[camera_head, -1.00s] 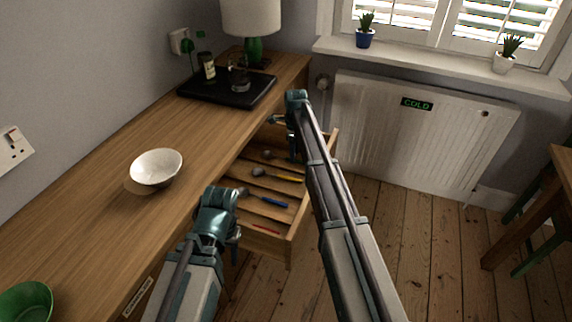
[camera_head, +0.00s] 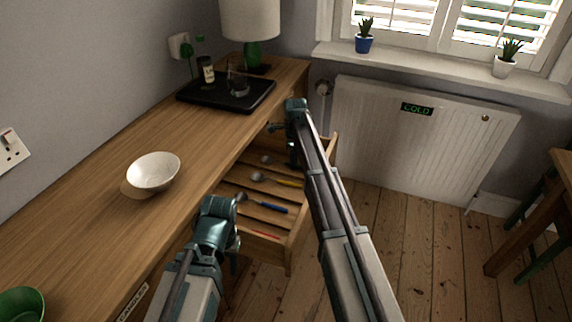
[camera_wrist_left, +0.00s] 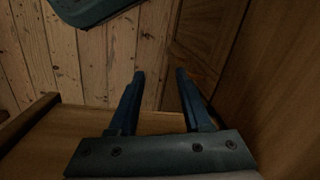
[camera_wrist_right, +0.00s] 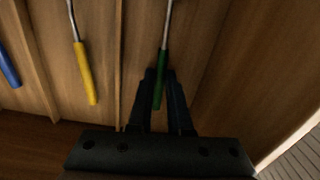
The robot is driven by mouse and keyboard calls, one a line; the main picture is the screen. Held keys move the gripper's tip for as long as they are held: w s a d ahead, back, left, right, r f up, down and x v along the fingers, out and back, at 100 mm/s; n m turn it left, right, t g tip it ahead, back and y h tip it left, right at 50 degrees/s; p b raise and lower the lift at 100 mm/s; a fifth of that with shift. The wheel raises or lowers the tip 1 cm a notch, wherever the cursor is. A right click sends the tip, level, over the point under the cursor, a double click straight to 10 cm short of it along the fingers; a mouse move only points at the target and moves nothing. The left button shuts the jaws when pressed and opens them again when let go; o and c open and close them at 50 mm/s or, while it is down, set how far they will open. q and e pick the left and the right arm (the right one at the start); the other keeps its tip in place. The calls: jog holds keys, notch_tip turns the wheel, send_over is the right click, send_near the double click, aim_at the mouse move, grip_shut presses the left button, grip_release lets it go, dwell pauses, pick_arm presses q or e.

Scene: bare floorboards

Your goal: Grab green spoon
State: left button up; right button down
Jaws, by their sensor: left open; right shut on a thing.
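The green spoon (camera_wrist_right: 161,72) shows in the right wrist view, its green handle between the fingers and its metal shaft running to the top edge. My right gripper (camera_wrist_right: 161,78) is shut on that handle, low in the drawer. In the head view my right arm and gripper (camera_head: 294,155) hide the green handle. My left gripper (camera_wrist_left: 158,75) is open and empty, with floorboards and cabinet wood behind it in the left wrist view. In the head view the left gripper (camera_head: 225,245) is by the counter's front edge, beside the drawer's near end.
The open drawer (camera_head: 290,245) has divided slots holding a yellow-handled spoon (camera_wrist_right: 84,75), a blue-handled spoon (camera_wrist_right: 8,66) and a red-handled utensil (camera_head: 262,235). A white bowl (camera_head: 153,171), green bowl (camera_head: 22,304) and black tray (camera_head: 225,98) stand on the counter. A radiator (camera_head: 425,145) is beyond.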

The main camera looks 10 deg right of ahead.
jog(key=shift+r, duration=0.15)
notch_tip(320, 180, up, 10)
jog(key=p, duration=1)
